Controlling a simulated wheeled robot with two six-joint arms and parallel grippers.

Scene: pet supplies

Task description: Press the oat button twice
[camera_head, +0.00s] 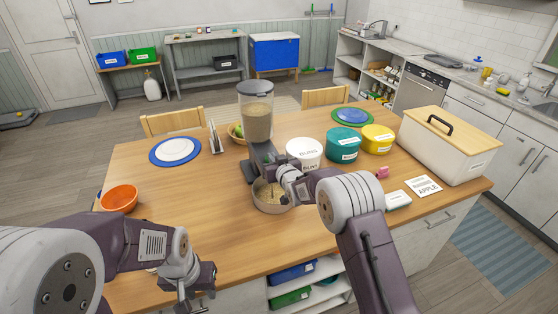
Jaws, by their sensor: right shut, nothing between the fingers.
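A dispenser (257,118) with a clear hopper of oats stands on the wooden table. A metal bowl (262,205) with some oats in it sits at the dispenser's foot. My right gripper (279,182) is shut and empty, in front of the dispenser's base and over the bowl. It hides the lower front of the dispenser, so I cannot make out the oat button or whether the fingers touch it. My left gripper (188,294) hangs low at the table's front edge, apart from the dispenser. Whether its fingers are open is unclear.
White (303,153), teal (343,146) and yellow (378,139) tubs stand right of the dispenser. A white bin (450,157) with a wooden lid is at the right. An orange bowl (119,198) and a blue plate (161,160) are left. The table's left middle is clear.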

